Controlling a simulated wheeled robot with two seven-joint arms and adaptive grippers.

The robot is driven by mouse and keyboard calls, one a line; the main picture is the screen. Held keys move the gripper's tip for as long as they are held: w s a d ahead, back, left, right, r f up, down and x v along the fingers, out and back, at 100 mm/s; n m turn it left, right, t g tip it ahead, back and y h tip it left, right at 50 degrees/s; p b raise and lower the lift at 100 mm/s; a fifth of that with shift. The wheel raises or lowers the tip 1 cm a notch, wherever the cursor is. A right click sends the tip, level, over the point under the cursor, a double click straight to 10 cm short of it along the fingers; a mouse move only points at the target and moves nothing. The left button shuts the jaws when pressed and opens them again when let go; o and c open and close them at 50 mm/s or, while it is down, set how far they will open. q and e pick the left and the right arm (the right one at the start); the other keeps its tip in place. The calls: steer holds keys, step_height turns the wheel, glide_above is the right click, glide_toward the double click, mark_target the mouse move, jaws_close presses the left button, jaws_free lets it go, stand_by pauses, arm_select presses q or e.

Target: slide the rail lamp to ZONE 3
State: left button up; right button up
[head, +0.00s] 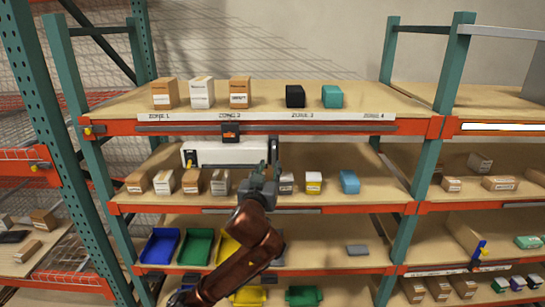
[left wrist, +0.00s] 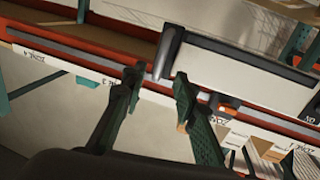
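The rail lamp (head: 225,154) is a long white box hanging from an orange and black carriage (head: 230,132) below the ZONE 2 label (head: 230,117). It also shows in the left wrist view (left wrist: 250,72), with a dark upright bar (left wrist: 170,52) at its end. The ZONE 3 label (head: 303,115) is farther right. My left gripper (head: 267,170) is at the lamp's right end. In the left wrist view its two fingers (left wrist: 157,92) are apart, with the dark bar's lower end seen between them. I cannot tell whether they touch it. My right gripper is not in view.
A grey rail (head: 340,128) runs along the front beam of the upper shelf (head: 270,105). Boxes stand above and below it, including a blue box (head: 350,181) on the middle shelf. The space under the rail right of the lamp looks clear up to the green upright (head: 425,165).

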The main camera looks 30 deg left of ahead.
mark_target(274, 157)
arm_select(q)
steer(key=p+x, duration=0.1)
steer(key=x, duration=0.3)
steer(key=shift+w+a, duration=0.1)
steer(key=shift+p+x, duration=0.45)
steer(key=shift+x, duration=0.35)
steer(key=shift+c, duration=0.3)
steer(key=c, duration=0.6)
jaws_close()
